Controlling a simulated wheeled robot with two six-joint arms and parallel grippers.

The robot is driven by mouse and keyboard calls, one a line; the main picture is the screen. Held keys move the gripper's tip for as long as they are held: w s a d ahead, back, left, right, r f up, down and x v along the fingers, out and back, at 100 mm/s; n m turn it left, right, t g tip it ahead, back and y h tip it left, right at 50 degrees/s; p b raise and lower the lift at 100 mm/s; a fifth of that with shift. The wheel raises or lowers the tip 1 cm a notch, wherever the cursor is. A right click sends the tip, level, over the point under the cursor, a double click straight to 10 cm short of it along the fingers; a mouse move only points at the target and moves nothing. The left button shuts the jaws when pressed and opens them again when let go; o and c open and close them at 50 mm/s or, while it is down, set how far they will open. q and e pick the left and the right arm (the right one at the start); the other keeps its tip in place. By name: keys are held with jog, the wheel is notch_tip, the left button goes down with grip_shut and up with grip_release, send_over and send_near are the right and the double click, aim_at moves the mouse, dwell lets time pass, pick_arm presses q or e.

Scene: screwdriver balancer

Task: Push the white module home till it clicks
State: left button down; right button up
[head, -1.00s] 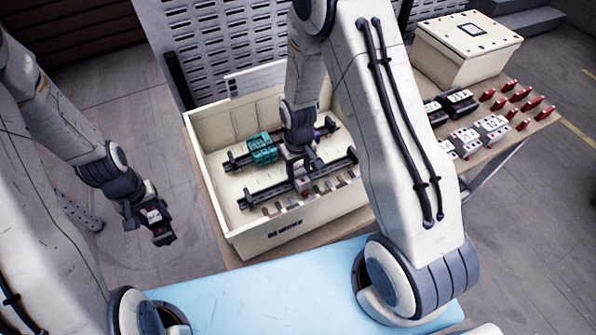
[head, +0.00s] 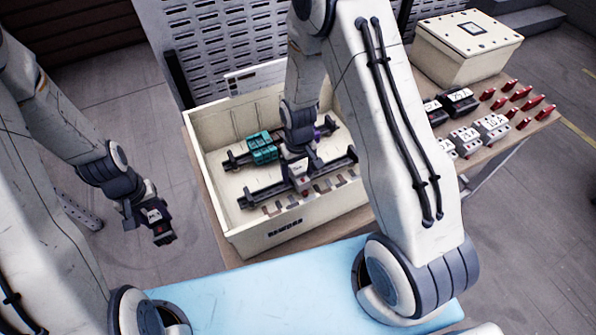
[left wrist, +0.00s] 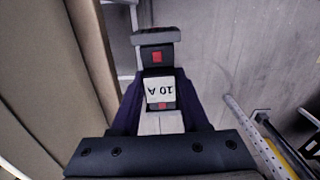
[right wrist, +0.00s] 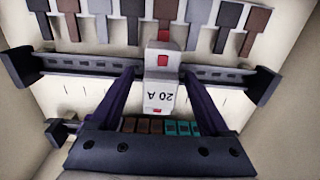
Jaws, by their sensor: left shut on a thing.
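The white module (right wrist: 161,92), marked 20 A with a red patch, stands across the near dark rail (right wrist: 100,68) in the right wrist view. I cannot tell whether it is fully seated. My right gripper (head: 303,186) is low over this rail in the box. Its purple fingers (right wrist: 160,75) stand on either side of the module, with narrow gaps showing, so it looks open around it. My left gripper (head: 160,230) hangs outside the box on the left. It is shut on a dark module with a white 10 A label (left wrist: 161,92) and red patches.
The cream box (head: 222,222) has a second rail with teal modules (head: 263,148). Brown and grey pieces (head: 310,197) line its near wall. Spare white modules (head: 478,136), red-handled parts (head: 517,92) and a lidded box (head: 468,50) stand on the right. A blue mat (head: 250,290) is in front.

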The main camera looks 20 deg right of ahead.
pick_arm(q)
jog(key=shift+f+b, duration=0.65)
pick_arm(e)
notch_tip(320, 180, up, 12)
pick_arm(q)
notch_tip(320, 180, up, 11)
jog(key=p, duration=1.1)
jog(key=shift+f, duration=0.1)
pick_arm(e)
notch_tip(320, 180, up, 12)
